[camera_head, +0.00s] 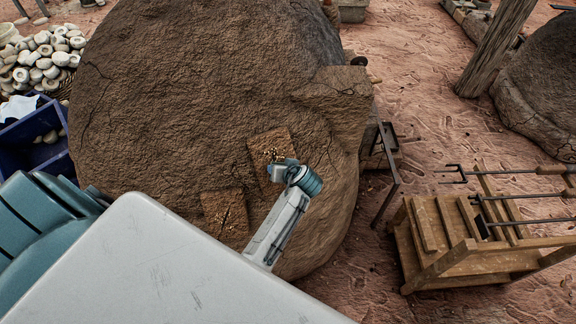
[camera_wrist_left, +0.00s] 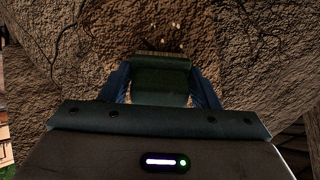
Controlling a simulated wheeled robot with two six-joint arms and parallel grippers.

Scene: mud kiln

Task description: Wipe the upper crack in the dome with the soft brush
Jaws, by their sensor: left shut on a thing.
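The brown mud dome (camera_head: 190,90) fills the middle of the head view. Two rough square patches show on its near side: an upper patch (camera_head: 268,145) with pale specks, and a lower patch (camera_head: 224,213) with a dark crack. My left wrist partly covers the upper patch. In the left wrist view my left gripper (camera_wrist_left: 162,80) is shut on the soft brush (camera_wrist_left: 160,78), a dark green block with a tan bristle edge. The bristles point at the dome surface (camera_wrist_left: 240,50), just below pale specks. I cannot tell whether they touch it. My right gripper is not in view.
A blue crate (camera_head: 40,152) and a heap of pale round pieces (camera_head: 45,58) stand at the left. A wooden rack (camera_head: 450,240) with metal rods stands at the right. A wooden post (camera_head: 493,48) and another dome (camera_head: 545,90) are farther right. Open reddish ground lies between.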

